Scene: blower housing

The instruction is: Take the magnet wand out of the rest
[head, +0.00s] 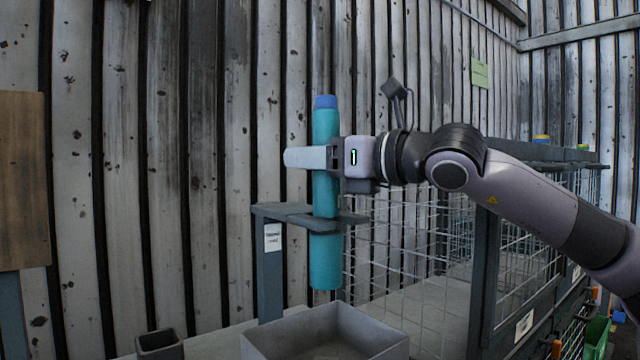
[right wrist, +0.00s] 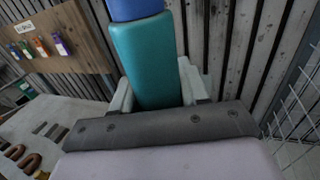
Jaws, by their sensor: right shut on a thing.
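The magnet wand (head: 326,262) is a long teal bar with a blue top end, standing upright. It passes through the grey rest (head: 283,212), a flat arm on a labelled post, with its lower part hanging below and its upper part above. My right gripper (head: 312,158) comes from the right and is shut on the wand's upper part, above the rest. In the right wrist view the wand (right wrist: 148,62) stands between the two pale fingers, its lower end hidden behind the gripper body. The rest's slot is partly hidden by the wand. My left gripper is not in view.
A grey open box (head: 272,339) stands below the wand, with a small dark cup (head: 160,343) to its left. A wire-mesh cage (head: 405,240) stands close on the right. A plank wall is behind. The space above the wand looks clear.

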